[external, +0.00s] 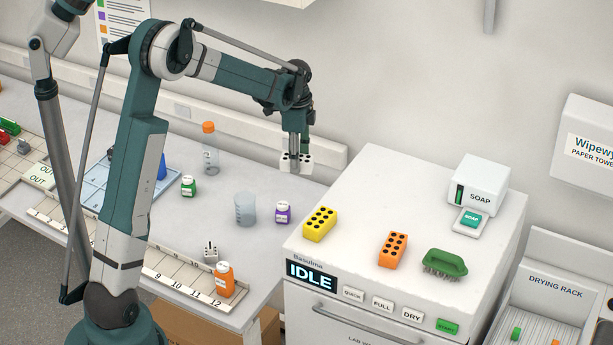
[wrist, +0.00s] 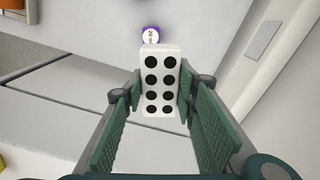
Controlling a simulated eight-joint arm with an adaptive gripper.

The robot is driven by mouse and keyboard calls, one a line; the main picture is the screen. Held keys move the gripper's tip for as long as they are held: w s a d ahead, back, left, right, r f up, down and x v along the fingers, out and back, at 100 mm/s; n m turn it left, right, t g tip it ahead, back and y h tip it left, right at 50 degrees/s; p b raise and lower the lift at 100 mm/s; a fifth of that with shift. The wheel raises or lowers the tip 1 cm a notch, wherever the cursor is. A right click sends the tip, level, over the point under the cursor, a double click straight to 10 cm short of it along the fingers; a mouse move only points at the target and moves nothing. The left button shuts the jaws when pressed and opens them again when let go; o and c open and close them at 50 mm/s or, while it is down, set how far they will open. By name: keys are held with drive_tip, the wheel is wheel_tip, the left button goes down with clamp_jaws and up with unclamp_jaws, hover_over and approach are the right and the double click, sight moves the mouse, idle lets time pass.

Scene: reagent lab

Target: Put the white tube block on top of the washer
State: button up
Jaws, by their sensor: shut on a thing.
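The white tube block (external: 303,163) has black holes in its top and is held above the back of the bench, left of the washer. In the wrist view the white tube block (wrist: 160,85) sits between the green pads of my gripper (wrist: 160,93). In the external view my gripper (external: 295,160) points down and is shut on the block. The washer (external: 365,215) is a white box with an IDLE display. On its top are a yellow tube block (external: 320,224), an orange tube block (external: 392,249) and a green brush (external: 444,263).
A soap dispenser (external: 478,184) stands at the washer's back right. The back left of the washer top is clear. On the bench are a purple-labelled bottle (external: 282,213), a beaker (external: 245,208), a green bottle (external: 188,186) and an orange bottle (external: 225,280).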

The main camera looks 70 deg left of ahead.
drive_tip(key=w+d+r+n, duration=0.1)
drive_tip(key=d+r+n, duration=0.1)
drive_tip(key=d, duration=0.5)
drive_tip(key=w+d+r+n, duration=0.1)
drive_tip(key=d+r+n, duration=0.1)
drive_tip(key=d+r, duration=0.3)
drive_tip(key=w+d+r+n+p, duration=0.1)
drive_tip(key=w+d+r+n, duration=0.1)
drive_tip(key=d, duration=0.8)
drive_tip(key=shift+r+n, duration=0.6)
drive_tip(key=shift+r, duration=0.35)
drive_tip(key=d+r+n, duration=0.3)
drive_tip(key=d, duration=0.6)
drive_tip(key=d+r+n, duration=0.3)
drive_tip(key=d+n, duration=0.1)
drive_tip(key=d, duration=0.5)
drive_tip(key=shift+s+d, duration=0.3)
drive_tip(key=shift+d, duration=0.1)
drive_tip(key=shift+f, duration=0.1)
hover_over(352, 239)
drive_tip(key=shift+a+f, duration=0.1)
drive_tip(key=shift+f, duration=2.7)
drive_tip(key=shift+f, duration=0.1)
drive_tip(key=shift+f+p, duration=0.4)
drive_tip(key=shift+f, duration=1.55)
drive_tip(key=shift+f, duration=0.15)
